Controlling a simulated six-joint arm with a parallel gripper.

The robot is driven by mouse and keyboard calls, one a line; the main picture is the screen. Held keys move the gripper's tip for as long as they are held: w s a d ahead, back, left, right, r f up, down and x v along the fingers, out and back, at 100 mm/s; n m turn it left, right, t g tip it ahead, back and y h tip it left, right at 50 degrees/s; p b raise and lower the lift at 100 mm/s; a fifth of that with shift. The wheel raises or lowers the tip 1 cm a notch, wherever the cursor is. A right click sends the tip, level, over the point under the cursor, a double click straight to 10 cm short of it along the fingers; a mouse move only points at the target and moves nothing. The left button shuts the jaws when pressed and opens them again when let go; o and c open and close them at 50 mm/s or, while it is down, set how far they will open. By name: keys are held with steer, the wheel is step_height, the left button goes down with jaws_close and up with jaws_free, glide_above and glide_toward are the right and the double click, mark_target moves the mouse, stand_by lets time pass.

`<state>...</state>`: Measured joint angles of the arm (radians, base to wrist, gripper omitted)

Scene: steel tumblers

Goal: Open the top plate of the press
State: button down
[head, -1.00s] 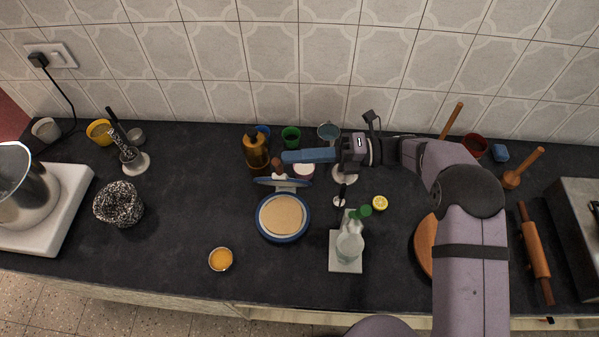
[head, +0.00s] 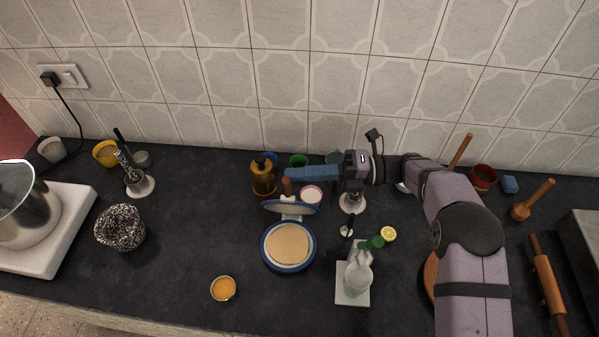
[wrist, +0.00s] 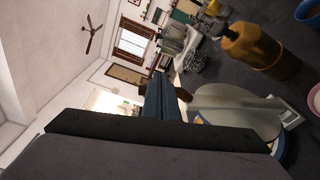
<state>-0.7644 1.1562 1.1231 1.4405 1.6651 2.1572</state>
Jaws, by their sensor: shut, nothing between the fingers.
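The press has a round blue-rimmed base (head: 267,258) with a flat pale disc (head: 288,245) lying in it. Its top plate (head: 291,209) stands raised on edge at the back of the base, hinged there and well clear of the disc. The plate's brown handle (head: 287,186) points up. My gripper (head: 288,174) is shut and empty, its blue fingers just above and behind the handle. In the wrist view the grey plate (wrist: 232,105) shows beyond the fingers, with the brown handle (wrist: 184,94) close to their tips. Whether they touch I cannot tell.
An amber bottle (head: 263,179) stands just left of the fingers. A pink-rimmed cup (head: 311,194) and a green cup (head: 298,160) are close behind the press. A clear bottle (head: 357,276) stands on a white board at front right.

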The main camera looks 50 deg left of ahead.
steer(key=shift+w, duration=0.1)
stand_by(0.5)
steer(key=shift+w+d+r+y+b, duration=0.5)
steer(key=shift+w+d+r+b, duration=1.35)
steer(key=shift+w+d, duration=2.6)
steer(key=s+d+f+m+t+y, duration=0.1)
steer(key=s+d+f+y, duration=0.1)
steer(key=s+f, duration=0.3)
steer(key=shift+d+f+t, duration=0.15)
steer(key=shift+d+t, duration=0.2)
steer(key=shift+t, duration=0.05)
steer(key=p+x, duration=0.3)
steer(key=x, duration=0.7)
